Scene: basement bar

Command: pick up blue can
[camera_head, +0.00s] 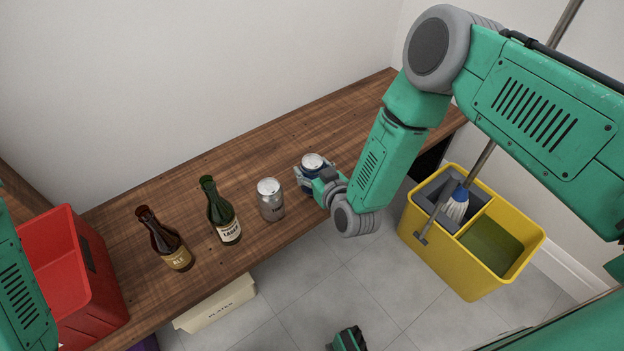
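The blue can (312,162) stands upright on the wooden shelf, its silver top showing and its dark blue side partly hidden by my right gripper. My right gripper (311,177) is at the can, with fingers around its side; whether they press on it is too small to tell. My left arm shows at the left edge, and its gripper is not clearly in view.
A red crate (112,280) is at the left. A yellow mop bucket (440,257) stands right, on the floor.

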